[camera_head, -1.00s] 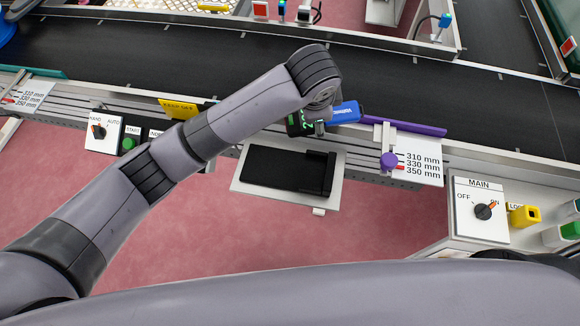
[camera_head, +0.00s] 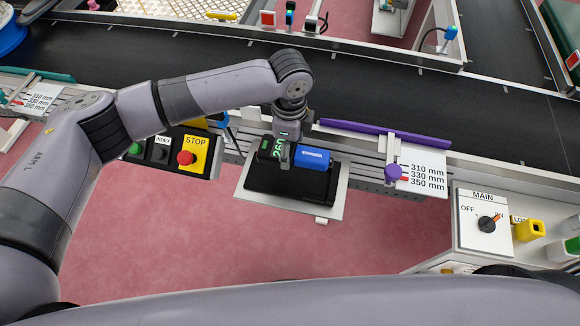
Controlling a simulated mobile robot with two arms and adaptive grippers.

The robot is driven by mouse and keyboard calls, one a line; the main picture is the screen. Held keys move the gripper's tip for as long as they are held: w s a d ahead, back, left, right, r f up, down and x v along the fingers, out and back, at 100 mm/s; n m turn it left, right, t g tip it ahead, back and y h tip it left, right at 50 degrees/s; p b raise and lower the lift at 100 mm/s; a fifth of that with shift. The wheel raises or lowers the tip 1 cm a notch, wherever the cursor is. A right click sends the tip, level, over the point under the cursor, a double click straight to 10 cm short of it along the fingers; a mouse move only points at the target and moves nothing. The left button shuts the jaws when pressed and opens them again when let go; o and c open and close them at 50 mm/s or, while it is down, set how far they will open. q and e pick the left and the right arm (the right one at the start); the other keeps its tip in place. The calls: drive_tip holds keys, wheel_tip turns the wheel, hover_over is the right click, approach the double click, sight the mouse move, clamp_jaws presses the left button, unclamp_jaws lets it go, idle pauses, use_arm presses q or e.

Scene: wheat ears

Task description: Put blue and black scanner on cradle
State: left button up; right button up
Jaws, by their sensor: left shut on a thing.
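The blue and black scanner (camera_head: 312,159) is in the head view, right over the cradle. Its blue part points right and its black part with a green display lies to the left, partly behind my gripper. The cradle (camera_head: 286,184) is a black rest on a pale plate, fixed at the front of the conveyor. My left gripper (camera_head: 285,158) points down and is shut on the scanner. I cannot tell whether the scanner touches the cradle. My right gripper is not in view.
A purple guide rail (camera_head: 385,131) with a purple knob (camera_head: 393,172) is right of the cradle. A control box with a red STOP button (camera_head: 186,157) is close on the left. The MAIN switch box (camera_head: 484,225) stands at the right. The black belt (camera_head: 400,95) runs behind.

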use_arm(q)
wheel_tip(320, 180, down, 10)
drive_tip(key=shift+f, duration=0.1)
drive_tip(key=o, duration=1.4)
drive_tip(key=shift+c, duration=0.2)
wheel_tip(320, 180, up, 12)
drive_tip(key=shift+d+r, duration=0.1)
